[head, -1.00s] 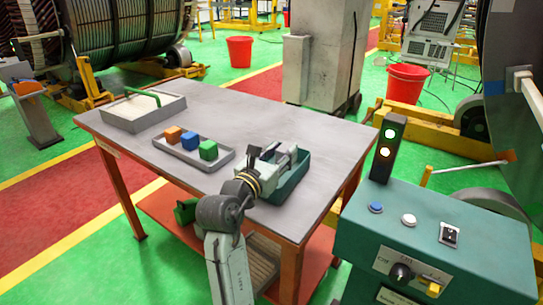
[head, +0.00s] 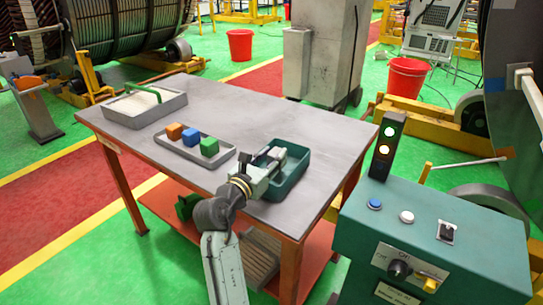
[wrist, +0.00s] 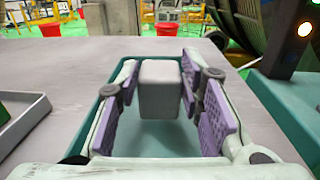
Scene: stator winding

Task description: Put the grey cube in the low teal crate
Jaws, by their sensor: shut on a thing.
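The low teal crate (head: 297,183) stands near the right front edge of the table; its inside also shows below the cube in the wrist view (wrist: 163,142). My gripper (head: 276,157) is over the left part of the crate. In the wrist view, my gripper's purple finger pads (wrist: 160,95) are on either side of the grey cube (wrist: 160,88), and it is shut on it. The cube appears upright and over the crate's inside. Its exact height above the crate floor is hard to tell.
Left of the crate is a grey tray (head: 170,150) with an orange block (head: 174,131), a blue block (head: 191,138) and a green block (head: 209,146). A grey box (head: 133,117) with a green handle stands at the back left. The right back of the table is clear.

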